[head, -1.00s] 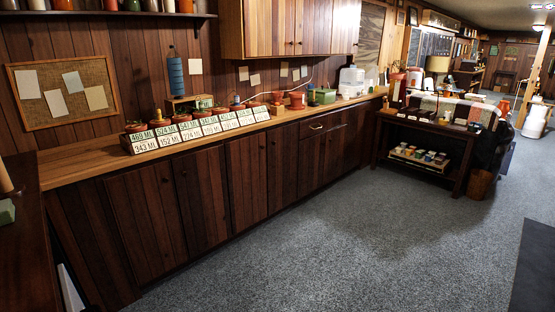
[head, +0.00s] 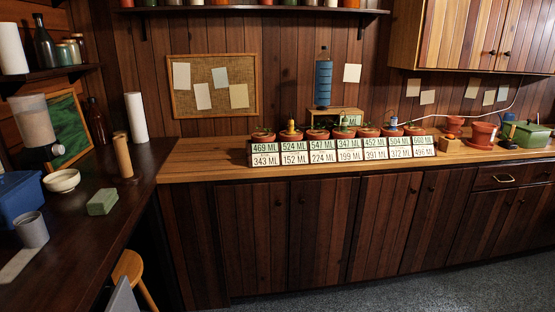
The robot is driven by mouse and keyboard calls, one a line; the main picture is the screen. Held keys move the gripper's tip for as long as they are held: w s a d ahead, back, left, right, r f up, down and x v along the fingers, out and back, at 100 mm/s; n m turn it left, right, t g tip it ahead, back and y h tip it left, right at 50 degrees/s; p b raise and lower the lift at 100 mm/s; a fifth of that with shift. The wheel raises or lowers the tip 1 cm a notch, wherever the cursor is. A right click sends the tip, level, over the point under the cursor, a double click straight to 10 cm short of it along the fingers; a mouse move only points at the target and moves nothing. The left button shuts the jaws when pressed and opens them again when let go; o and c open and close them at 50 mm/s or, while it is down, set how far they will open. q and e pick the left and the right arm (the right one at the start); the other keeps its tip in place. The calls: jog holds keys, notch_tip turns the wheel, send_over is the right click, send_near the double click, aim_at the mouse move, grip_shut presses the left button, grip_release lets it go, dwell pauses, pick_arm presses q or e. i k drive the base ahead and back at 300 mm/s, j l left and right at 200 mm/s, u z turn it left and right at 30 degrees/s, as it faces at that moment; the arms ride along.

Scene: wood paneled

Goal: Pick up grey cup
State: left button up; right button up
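A grey cup (head: 32,228) stands upright on the dark counter at the far left of the head view. It is beside a blue box (head: 20,197) and near a white bowl (head: 62,181). Nothing is touching it from my side. Neither of my grippers shows in the head view.
A green block (head: 102,202), a brown cylinder (head: 122,156) and a white roll (head: 136,117) stand on the dark counter (head: 95,245). A wooden stool (head: 133,272) is beside it. Potted plants with number cards (head: 343,150) line the wooden counter. Carpet (head: 420,293) lies clear at lower right.

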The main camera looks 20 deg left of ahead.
aim_at(30, 227)
jog(key=i+j+u, duration=0.15)
jog(key=i+u, duration=0.5)
jog(key=u, duration=0.2)
jog(key=i+u, duration=0.4)
jog(key=i+l+u, duration=0.2)
jog(key=u, duration=0.25)
